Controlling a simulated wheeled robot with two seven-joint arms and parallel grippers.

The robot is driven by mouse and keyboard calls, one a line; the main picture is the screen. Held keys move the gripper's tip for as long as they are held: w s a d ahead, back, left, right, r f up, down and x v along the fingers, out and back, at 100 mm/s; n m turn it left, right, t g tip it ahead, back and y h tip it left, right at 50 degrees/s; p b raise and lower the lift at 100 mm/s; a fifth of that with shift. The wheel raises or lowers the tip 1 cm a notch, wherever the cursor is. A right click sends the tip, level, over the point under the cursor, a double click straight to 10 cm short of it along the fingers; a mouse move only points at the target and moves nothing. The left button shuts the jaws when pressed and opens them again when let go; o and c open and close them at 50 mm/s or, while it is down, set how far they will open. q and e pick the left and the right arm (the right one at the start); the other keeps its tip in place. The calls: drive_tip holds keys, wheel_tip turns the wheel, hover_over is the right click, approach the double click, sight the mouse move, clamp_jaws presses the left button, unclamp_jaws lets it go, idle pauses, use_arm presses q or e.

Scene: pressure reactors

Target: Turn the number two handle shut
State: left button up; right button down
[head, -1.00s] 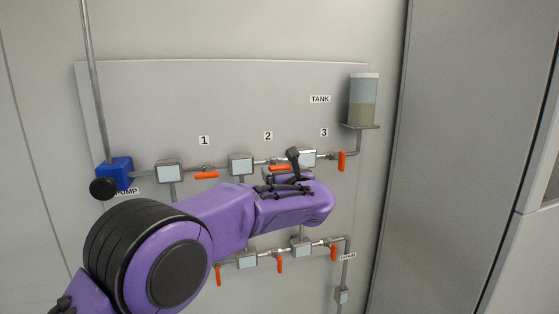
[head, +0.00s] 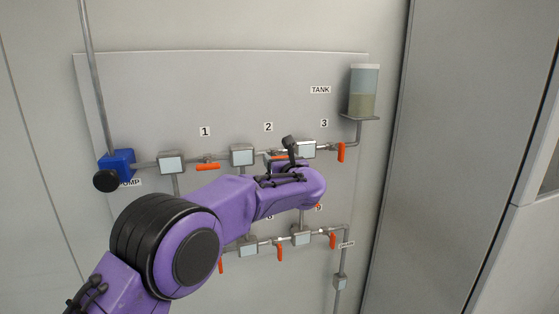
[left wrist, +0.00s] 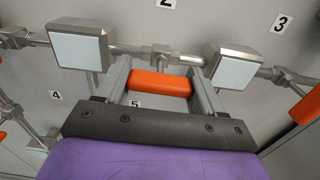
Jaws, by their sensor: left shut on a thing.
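The number two handle (left wrist: 160,84) is an orange bar below the 2 label in the left wrist view. It lies roughly along the pipe, just below its valve. My left gripper (left wrist: 160,88) is shut on it, with a grey finger at each end of the bar. In the head view the handle (head: 279,157) shows only in part, behind my left gripper (head: 274,159) and purple arm. My right gripper is not in view.
The number one handle (head: 207,167) lies along the pipe. The number three handle (head: 341,152) hangs down below the tank (head: 363,92). Square grey boxes (head: 242,155) flank valve two. A blue pump (head: 117,165) is at left. Lower handles (head: 281,252) hang down.

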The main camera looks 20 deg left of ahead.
use_arm(q)
drive_tip(key=shift+m, duration=2.1)
drive_tip(key=m, duration=0.3)
drive_tip(key=shift+m, duration=0.3)
drive_tip(key=m+p, duration=0.2)
drive_tip(key=m, duration=0.2)
drive_tip(key=shift+r+m, duration=0.15)
drive_tip(key=shift+m, duration=0.15)
drive_tip(key=m+p, duration=0.1)
drive_tip(key=m, duration=0.2)
drive_tip(key=shift+p, duration=0.4)
drive_tip(key=shift+m+p, duration=0.45)
drive_tip(key=shift+m, duration=0.85)
drive_tip(key=shift+f, duration=0.2)
